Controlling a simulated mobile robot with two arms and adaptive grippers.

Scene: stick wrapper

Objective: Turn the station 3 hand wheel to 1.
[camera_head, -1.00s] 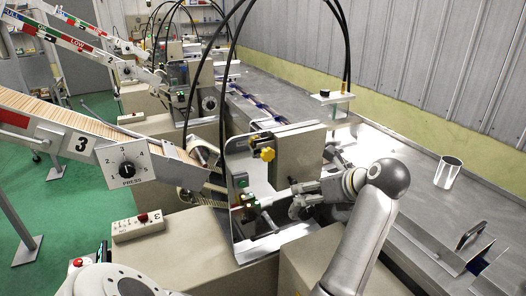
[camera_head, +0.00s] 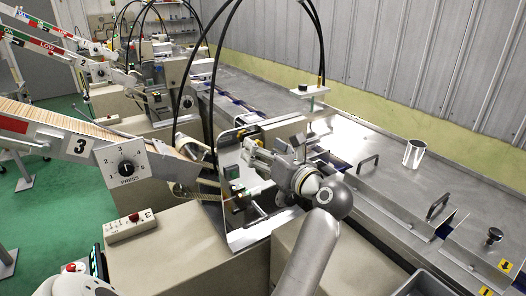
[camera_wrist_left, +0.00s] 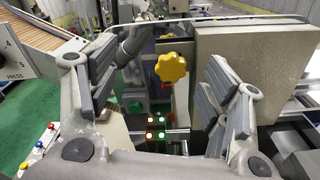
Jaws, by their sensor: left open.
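In the left wrist view a yellow lobed hand knob (camera_wrist_left: 172,67) stands on the machine, ahead of and between my left gripper's fingers. My left gripper (camera_wrist_left: 160,85) is open, with its grey pads apart on either side and nothing held. My right gripper does not show.
A beige control box (camera_head: 130,226) with a red button lies left of the machine. A beige block (camera_wrist_left: 250,70) stands close to the right finger. Black cables arch above. A metal cup (camera_head: 414,154) and handled covers (camera_head: 405,193) are on the steel table at right.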

